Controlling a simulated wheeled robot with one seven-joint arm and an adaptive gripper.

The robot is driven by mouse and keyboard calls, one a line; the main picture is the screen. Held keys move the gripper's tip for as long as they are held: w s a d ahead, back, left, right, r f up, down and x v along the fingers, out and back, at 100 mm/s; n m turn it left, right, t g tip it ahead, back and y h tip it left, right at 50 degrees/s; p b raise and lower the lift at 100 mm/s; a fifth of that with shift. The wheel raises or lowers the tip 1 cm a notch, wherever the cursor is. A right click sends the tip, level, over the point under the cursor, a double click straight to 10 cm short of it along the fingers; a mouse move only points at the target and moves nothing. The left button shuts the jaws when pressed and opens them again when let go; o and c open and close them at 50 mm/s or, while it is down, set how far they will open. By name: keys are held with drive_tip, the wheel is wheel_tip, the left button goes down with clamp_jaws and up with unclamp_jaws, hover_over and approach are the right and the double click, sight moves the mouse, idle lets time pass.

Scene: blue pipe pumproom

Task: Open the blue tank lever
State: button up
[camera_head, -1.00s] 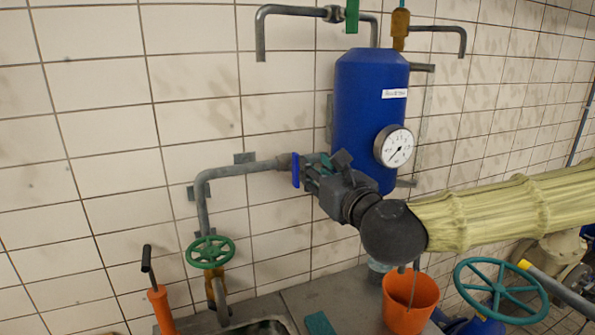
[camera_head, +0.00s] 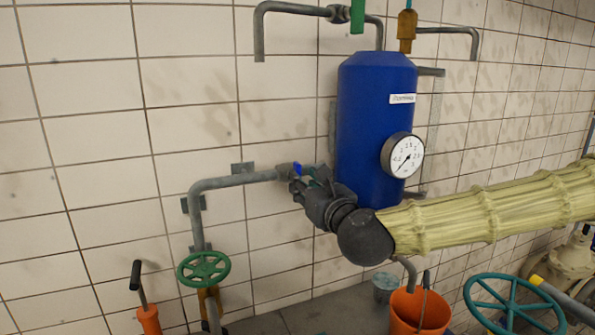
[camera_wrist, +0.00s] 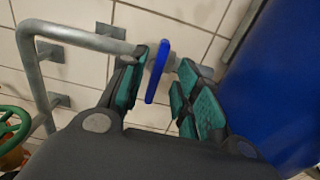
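The blue lever (camera_head: 297,168) sits on the grey pipe just left of the blue tank (camera_head: 372,115). In the head view my gripper (camera_head: 304,183) overlaps it, and only a small part of the lever shows. In the wrist view the lever (camera_wrist: 158,72) is a narrow blue bar, slightly tilted. It lies between the green-padded fingers of my gripper (camera_wrist: 168,80), close to the left finger and with a clear gap to the right one. My gripper is open. Contact with the left finger cannot be told.
The grey pipe (camera_head: 235,180) bends down on the left to a green handwheel (camera_head: 203,268). A white gauge (camera_head: 402,155) is on the tank's front. An orange bucket (camera_head: 418,312) and a teal wheel (camera_head: 514,304) stand low on the right. The tiled wall is close behind.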

drive_tip(key=shift+p+x, duration=0.65)
drive_tip(key=shift+x, duration=1.5)
drive_tip(key=shift+a, duration=0.1)
clamp_jaws()
